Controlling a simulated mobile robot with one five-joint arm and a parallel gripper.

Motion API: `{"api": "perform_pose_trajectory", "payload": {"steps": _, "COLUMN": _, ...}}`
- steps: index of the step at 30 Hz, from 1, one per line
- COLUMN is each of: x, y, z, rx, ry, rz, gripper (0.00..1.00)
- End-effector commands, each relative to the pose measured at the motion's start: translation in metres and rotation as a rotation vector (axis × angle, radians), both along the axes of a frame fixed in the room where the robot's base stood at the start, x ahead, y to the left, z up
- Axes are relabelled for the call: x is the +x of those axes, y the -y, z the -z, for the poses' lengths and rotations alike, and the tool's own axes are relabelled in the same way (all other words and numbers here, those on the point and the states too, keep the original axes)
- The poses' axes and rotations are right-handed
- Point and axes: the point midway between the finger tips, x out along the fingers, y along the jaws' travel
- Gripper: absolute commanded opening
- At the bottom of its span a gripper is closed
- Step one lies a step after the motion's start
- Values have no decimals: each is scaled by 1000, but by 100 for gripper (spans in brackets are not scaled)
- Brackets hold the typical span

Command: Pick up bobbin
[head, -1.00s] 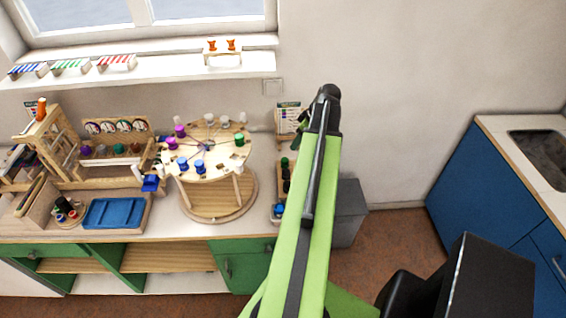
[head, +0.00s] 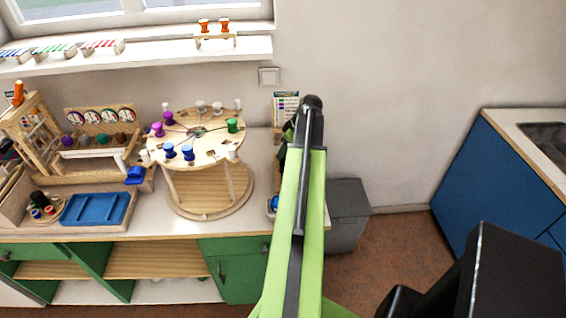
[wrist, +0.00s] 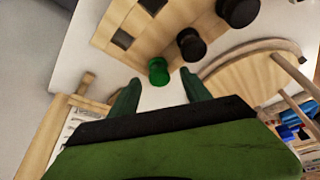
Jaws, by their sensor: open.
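In the wrist view my gripper (wrist: 163,88) is open, its two dark green fingers apart with nothing held. A green bobbin (wrist: 158,71) stands just beyond the gap between the fingertips. A black bobbin (wrist: 191,44) and a larger dark one (wrist: 238,11) stand further along the same wooden board (wrist: 165,35), which has square dark holes. In the head view my arm hides this board and most of my gripper. The round two-tier stand (head: 205,160) carries purple (head: 157,129), blue (head: 187,152), green (head: 232,125) and several white bobbins.
A blue tray (head: 97,209) and a wooden rack (head: 100,120) stand left on the counter. Two orange bobbins (head: 222,25) sit on the windowsill holder. A grey bin (head: 347,215) stands right of the counter. The round stand is close beside the board in the wrist view.

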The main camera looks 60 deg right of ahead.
Motion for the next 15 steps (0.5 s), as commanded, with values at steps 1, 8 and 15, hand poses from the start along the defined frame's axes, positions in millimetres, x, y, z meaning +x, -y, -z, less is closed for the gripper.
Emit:
{"api": "perform_pose_trajectory", "payload": {"steps": 1, "x": 5, "y": 2, "z": 18, "rx": 0, "ry": 0, "rz": -1, "gripper": 56}}
{"api": "perform_pose_trajectory", "payload": {"steps": 8, "x": 12, "y": 1, "z": 30, "rx": 0, "ry": 0, "rz": 1, "gripper": 56}}
{"api": "perform_pose_trajectory", "payload": {"steps": 15, "x": 12, "y": 1, "z": 29, "rx": 0, "ry": 0, "rz": 2, "gripper": 40}}
